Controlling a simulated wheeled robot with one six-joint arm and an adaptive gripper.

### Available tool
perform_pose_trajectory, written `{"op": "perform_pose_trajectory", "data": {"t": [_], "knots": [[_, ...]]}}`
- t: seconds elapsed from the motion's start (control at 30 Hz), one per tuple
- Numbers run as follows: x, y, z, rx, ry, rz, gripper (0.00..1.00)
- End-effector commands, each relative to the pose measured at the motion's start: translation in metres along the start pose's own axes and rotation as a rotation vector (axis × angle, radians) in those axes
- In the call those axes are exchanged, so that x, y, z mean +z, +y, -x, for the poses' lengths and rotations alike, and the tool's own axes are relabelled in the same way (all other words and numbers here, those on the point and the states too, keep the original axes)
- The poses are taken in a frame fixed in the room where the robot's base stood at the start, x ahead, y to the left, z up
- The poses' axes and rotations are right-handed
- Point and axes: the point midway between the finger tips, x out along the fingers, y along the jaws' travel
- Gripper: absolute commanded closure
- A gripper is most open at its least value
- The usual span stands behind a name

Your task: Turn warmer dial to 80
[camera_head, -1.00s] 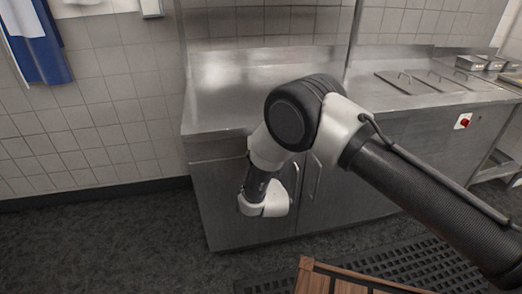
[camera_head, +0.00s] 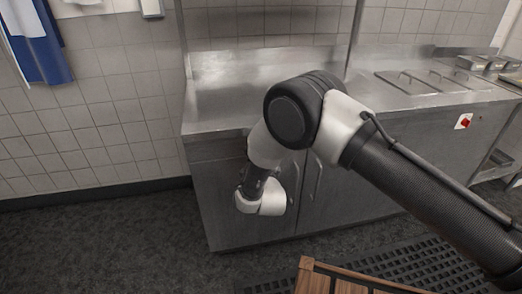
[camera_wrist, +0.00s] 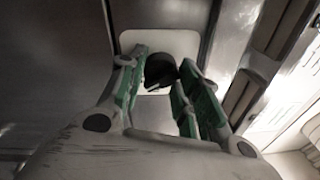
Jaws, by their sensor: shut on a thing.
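The warmer dial (camera_wrist: 159,68) is a small black knob on a pale square plate (camera_wrist: 184,43) in the wrist view. My gripper (camera_wrist: 164,76) has green-padded fingers on either side of the dial and is shut on it. The fingers cover part of the dial, and I cannot read any number or marking. In the head view my arm hides the dial and my fingertips against the front of the steel counter (camera_head: 228,185).
A red knob on a white plate (camera_head: 463,121) is on the counter front at the right. Lidded steel wells (camera_head: 420,82) are set in the top. A wooden piece (camera_head: 345,280) and a black floor mat (camera_head: 425,268) are in front. The floor at left is clear.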

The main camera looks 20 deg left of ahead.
Motion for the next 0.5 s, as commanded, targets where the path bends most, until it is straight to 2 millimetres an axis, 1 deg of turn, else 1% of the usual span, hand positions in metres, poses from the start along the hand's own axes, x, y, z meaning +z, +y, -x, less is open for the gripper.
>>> {"op": "perform_pose_trajectory", "data": {"t": [0.27,0.3,0.33,0.37,0.5], "knots": [[-0.0016,0.0019,0.0010,0.005,0.003,0.001,0.91],[-0.0016,0.0019,0.0010,0.005,0.003,0.001,0.65],[-0.0016,0.0019,0.0010,0.005,0.003,0.001,0.59],[-0.0015,0.0018,0.0010,0.004,0.002,0.001,0.57],[-0.0010,0.0012,0.0006,0.003,0.002,0.001,0.57]]}}
